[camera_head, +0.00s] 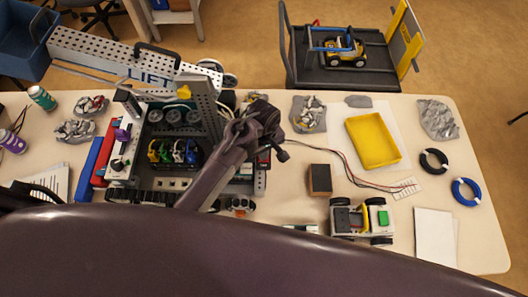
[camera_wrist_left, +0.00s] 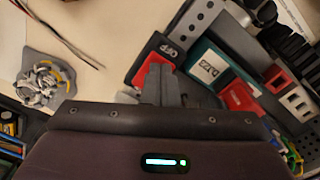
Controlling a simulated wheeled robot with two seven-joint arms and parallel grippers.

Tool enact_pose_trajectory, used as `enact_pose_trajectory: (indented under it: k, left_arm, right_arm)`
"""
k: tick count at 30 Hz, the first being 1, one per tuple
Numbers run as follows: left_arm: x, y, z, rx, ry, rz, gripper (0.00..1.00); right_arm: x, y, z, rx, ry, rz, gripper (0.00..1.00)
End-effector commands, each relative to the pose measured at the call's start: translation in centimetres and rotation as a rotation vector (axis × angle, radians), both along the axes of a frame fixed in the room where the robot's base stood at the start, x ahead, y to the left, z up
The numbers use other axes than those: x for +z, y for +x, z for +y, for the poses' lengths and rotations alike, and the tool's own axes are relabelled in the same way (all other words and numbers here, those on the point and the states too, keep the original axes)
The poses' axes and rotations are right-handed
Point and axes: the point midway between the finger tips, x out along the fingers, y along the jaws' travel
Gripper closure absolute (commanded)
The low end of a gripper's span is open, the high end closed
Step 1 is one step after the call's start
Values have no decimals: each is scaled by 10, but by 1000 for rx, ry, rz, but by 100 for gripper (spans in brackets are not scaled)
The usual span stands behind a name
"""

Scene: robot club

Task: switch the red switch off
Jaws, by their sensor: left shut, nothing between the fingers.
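My left gripper (camera_head: 268,136) is over the right part of the robot frame (camera_head: 180,185) in the head view. In the left wrist view, the shut fingers (camera_wrist_left: 162,72) are empty, with their tips close to a red block with a black label (camera_wrist_left: 152,62). I cannot tell if they touch. In the head view my gripper and arm largely hide these parts. My right gripper is not in view.
A grey perforated beam (camera_head: 125,60) marked LIFT reaches over the table's back left. Right of the frame are a brown block (camera_head: 319,180), a small wheeled vehicle (camera_head: 350,218), a yellow tray (camera_head: 352,143) and loose wires (camera_head: 340,170). A blue ring (camera_head: 458,192) lies farther right.

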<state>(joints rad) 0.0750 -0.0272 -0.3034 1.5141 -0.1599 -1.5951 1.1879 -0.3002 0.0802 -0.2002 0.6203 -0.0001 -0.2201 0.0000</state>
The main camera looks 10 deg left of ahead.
Motion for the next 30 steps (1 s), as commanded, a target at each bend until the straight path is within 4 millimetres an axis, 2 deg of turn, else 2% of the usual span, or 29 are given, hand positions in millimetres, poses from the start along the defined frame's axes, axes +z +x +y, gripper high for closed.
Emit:
enact_pose_trajectory:
  k: [1,6,21,30]
  left_arm:
    - [8,0,0,0,0,-1,100]
    - [23,0,0,1,-1,-1,100]
    - [59,1,-1,1,-2,-3,100]
    - [66,0,-1,0,-1,-1,100]
  right_arm:
    - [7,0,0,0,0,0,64]
    - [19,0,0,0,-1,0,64]
    - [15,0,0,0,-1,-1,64]
    - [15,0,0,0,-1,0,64]
